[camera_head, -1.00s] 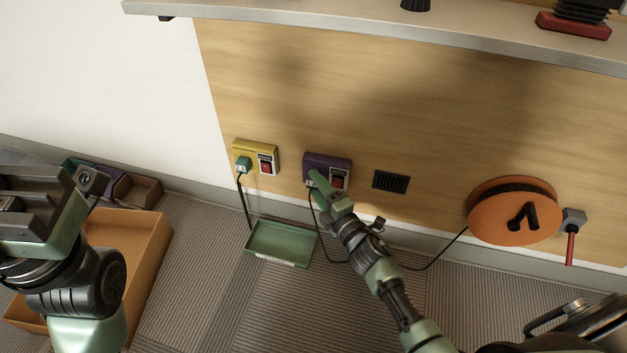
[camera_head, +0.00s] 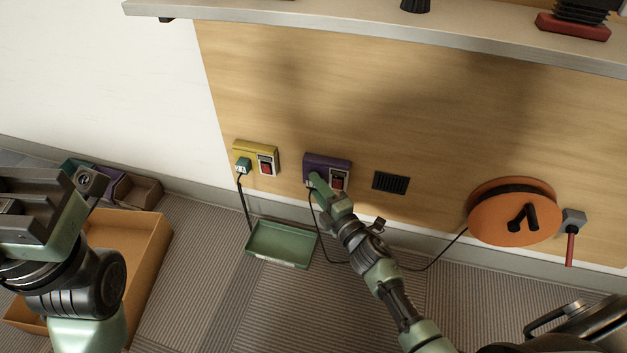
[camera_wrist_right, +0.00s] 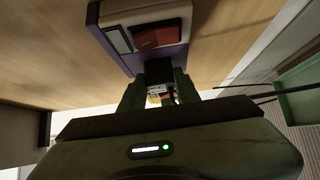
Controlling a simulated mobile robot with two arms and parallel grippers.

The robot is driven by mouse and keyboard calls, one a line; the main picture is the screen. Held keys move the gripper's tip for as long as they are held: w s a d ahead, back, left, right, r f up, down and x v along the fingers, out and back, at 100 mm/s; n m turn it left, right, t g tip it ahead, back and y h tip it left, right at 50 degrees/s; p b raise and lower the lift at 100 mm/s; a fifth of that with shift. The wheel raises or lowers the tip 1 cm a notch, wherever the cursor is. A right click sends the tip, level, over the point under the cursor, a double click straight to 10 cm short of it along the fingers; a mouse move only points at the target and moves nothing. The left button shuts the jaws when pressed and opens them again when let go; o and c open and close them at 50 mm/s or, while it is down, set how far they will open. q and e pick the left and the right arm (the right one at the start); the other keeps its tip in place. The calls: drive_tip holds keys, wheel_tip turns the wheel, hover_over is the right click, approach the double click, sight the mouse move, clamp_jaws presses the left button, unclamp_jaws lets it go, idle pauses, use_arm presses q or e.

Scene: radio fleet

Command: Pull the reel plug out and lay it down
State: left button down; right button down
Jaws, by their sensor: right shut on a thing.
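The orange reel (camera_head: 498,222) is mounted low on the wooden wall at right. Its dark cord (camera_head: 436,257) hangs from it and loops up to my right gripper (camera_head: 314,181). That gripper is at the purple socket box (camera_head: 327,164) and is shut on the reel plug (camera_wrist_right: 158,72). In the right wrist view the dark plug sits between the fingers, right at the edge of the purple box (camera_wrist_right: 142,30). I cannot tell whether its pins are still in the socket. My left arm is at the left edge, over the orange crate; its fingers do not show clearly.
A yellow socket box (camera_head: 255,155) with a teal plug (camera_head: 243,164) is left of the purple one. A green tray (camera_head: 281,262) lies on the floor below. A black vent (camera_head: 391,181) is to the right. An orange crate (camera_head: 150,245) is at left. A shelf (camera_head: 400,38) juts out above.

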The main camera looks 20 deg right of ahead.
drive_tip(key=shift+s+a, duration=0.4)
drive_tip(key=shift+s, duration=0.2)
drive_tip(key=shift+s+a, duration=0.35)
drive_tip(key=shift+s, duration=0.2)
idle(1.1)
drive_tip(key=shift+s+a+p, duration=0.2)
drive_tip(key=shift+s+a, duration=0.25)
drive_tip(key=shift+s, duration=0.25)
drive_tip(key=shift+s+a+p, duration=0.2)
drive_tip(key=shift+s+a, duration=0.25)
drive_tip(key=shift+s, duration=0.2)
